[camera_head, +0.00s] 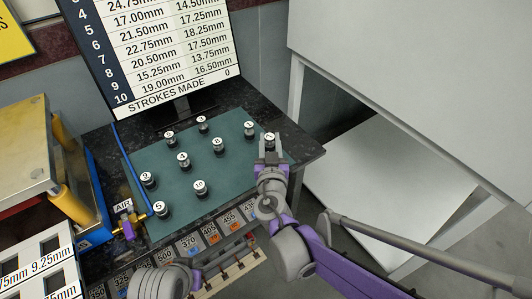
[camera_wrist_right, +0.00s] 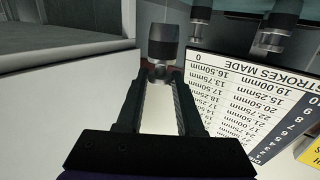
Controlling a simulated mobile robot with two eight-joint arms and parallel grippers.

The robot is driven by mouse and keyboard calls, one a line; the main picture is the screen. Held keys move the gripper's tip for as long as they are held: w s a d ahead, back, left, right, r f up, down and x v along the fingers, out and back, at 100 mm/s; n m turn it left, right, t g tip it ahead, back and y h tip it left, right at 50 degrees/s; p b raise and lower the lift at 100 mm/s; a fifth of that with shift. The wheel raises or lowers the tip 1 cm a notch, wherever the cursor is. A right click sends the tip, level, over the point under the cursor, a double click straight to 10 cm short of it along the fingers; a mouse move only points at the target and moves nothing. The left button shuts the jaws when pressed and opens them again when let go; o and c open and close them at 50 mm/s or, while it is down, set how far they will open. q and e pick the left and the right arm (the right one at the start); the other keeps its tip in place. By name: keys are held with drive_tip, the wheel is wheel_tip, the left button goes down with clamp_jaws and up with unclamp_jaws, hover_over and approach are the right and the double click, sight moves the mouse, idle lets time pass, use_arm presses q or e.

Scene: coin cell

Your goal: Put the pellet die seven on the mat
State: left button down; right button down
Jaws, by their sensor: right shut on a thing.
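The pellet die seven (camera_head: 269,137), a small dark cylinder with a pale numbered top, is between the fingers of my right gripper (camera_head: 270,156). In the right wrist view the fingers (camera_wrist_right: 160,85) are shut on the die (camera_wrist_right: 163,42). The green mat (camera_head: 225,170) lies on the dark bench. The held die appears near the mat's right part; I cannot tell whether it touches the mat. My left gripper is not in view.
Several similar numbered dies stand on the mat, the closest being one (camera_head: 249,130) just left of the held die. A monitor (camera_head: 165,50) stands behind. A press with yellow posts (camera_head: 60,170) is at left. Bare mat lies left of my right gripper.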

drive_tip(key=shift+f+b, duration=0.65)
drive_tip(key=shift+f, duration=1.4)
drive_tip(key=shift+f, duration=0.1)
drive_tip(key=shift+f, duration=0.15)
drive_tip(key=c, duration=0.5)
unclamp_jaws()
drive_tip(key=shift+c, duration=0.2)
